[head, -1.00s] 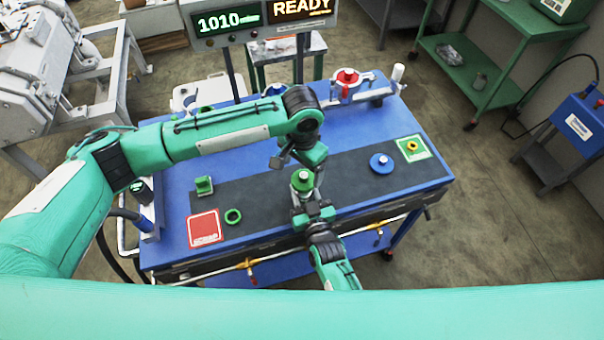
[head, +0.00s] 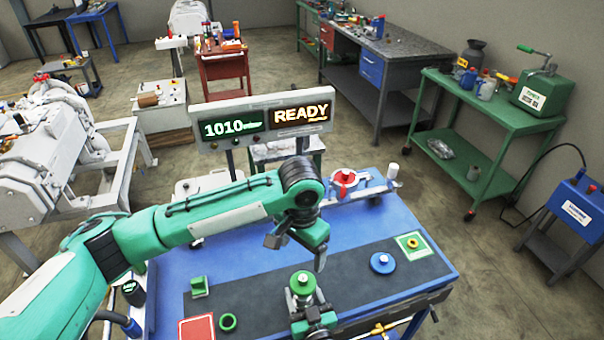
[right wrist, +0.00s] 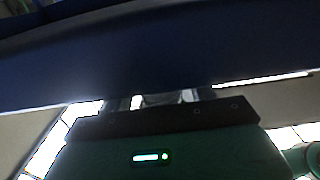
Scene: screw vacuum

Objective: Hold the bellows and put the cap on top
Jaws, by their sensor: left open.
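A piece with a round green top and a pale knob (head: 303,284) stands near the table's front; I take it for the bellows and cap, but its lower part is hidden. My left gripper (head: 297,250) is open and empty, above and behind that green top, apart from it. My right gripper (head: 314,319) is at the near side of this piece, against its lower part; whether its jaws grip it cannot be told. The right wrist view is dark and shows only part of the right gripper (right wrist: 165,100) under a blue edge.
The blue table (head: 408,212) carries a dark mat with a blue disc (head: 382,263), a green ring (head: 228,322), a green block (head: 199,286), a red square (head: 196,328) and a green-bordered pad (head: 414,247). A red-handled fixture (head: 345,180) and a display (head: 263,120) stand behind.

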